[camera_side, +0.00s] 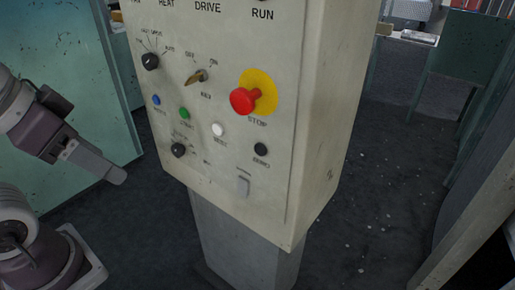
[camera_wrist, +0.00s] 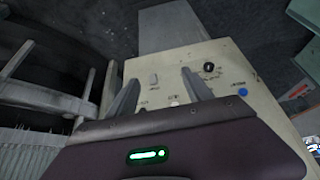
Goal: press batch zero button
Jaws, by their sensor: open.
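The cream control panel (camera_side: 325,75) carries a row of small buttons: blue (camera_side: 156,99), green (camera_side: 184,113), white (camera_side: 218,129) and black (camera_side: 261,149). Small labels sit under them; the one under the black button seems to end in "ZERO", but it is blurred. My gripper (camera_side: 118,176) is left of the panel, apart from it and touching no button. In the wrist view my gripper (camera_wrist: 160,76) is open and empty, its two fingers spread over the upside-down panel.
A big red stop button (camera_side: 243,100) on a yellow disc protrudes above the row. A key switch (camera_side: 196,77), an upper knob (camera_side: 150,61), a lower knob (camera_side: 178,150) and a toggle (camera_side: 243,186) also stick out. A grey pedestal (camera_side: 245,240) supports the panel. Teal cabinets stand behind.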

